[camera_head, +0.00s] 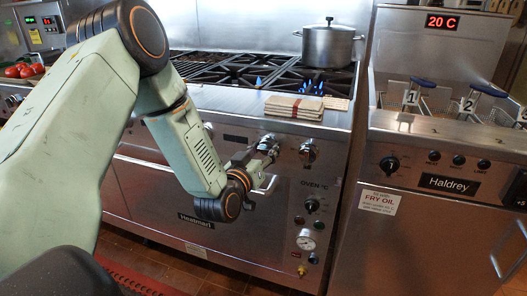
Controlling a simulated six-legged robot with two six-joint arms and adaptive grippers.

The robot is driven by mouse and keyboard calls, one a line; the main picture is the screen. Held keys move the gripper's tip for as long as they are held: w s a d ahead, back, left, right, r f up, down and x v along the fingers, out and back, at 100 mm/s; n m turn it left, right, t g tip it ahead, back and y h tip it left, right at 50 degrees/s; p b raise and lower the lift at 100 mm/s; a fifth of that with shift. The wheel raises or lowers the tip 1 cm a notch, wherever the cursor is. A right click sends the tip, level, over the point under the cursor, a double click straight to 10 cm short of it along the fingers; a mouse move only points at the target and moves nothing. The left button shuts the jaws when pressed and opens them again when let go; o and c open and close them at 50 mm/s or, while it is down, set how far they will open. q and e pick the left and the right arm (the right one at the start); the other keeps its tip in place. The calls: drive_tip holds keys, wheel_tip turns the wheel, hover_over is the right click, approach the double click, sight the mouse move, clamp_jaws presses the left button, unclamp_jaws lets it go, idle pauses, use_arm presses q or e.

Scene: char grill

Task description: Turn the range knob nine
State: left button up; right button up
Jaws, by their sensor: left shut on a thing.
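The steel range (262,211) stands ahead, with a row of control knobs along its front panel. My left arm comes in from the left, and my left gripper (264,152) is at this panel, shut on a range knob that it mostly hides. I cannot read a number on that knob. Another silver range knob (308,151) shows clear of the gripper, just to its right. Part of the knob row to the left is hidden behind my arm. My right gripper is not in view.
A lidded pot (328,46) stands on the back right of the burners, where blue flames (258,82) show. An oven dial (312,205) sits lower right. A fryer (440,160) stands at the right.

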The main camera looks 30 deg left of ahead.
use_arm(q)
drive_tip(key=shift+c, duration=0.2)
drive_tip(key=shift+r+m+p, duration=0.1)
drive_tip(key=shift+m+p, duration=0.4)
drive_tip(key=shift+p, duration=0.15)
drive_tip(key=m+p, duration=0.8)
drive_tip(key=p, duration=0.1)
drive_tip(key=shift+r+g+y, duration=0.2)
drive_tip(key=shift+g+y, duration=0.1)
drive_tip(key=shift+g, duration=0.1)
drive_tip(key=m+p, duration=0.3)
drive_tip(key=m, duration=0.1)
drive_tip(key=shift+d+p, duration=0.1)
drive_tip(key=shift+p, duration=0.3)
drive_tip(key=shift+w+f+m+p, duration=0.1)
drive_tip(key=shift+m+p, duration=1.15)
drive_tip(key=shift+m, duration=0.75)
drive_tip(key=shift+y, duration=0.4)
drive_tip(key=o, duration=1.1)
drive_tip(key=shift+o, duration=0.2)
drive_tip(key=shift+f, duration=0.1)
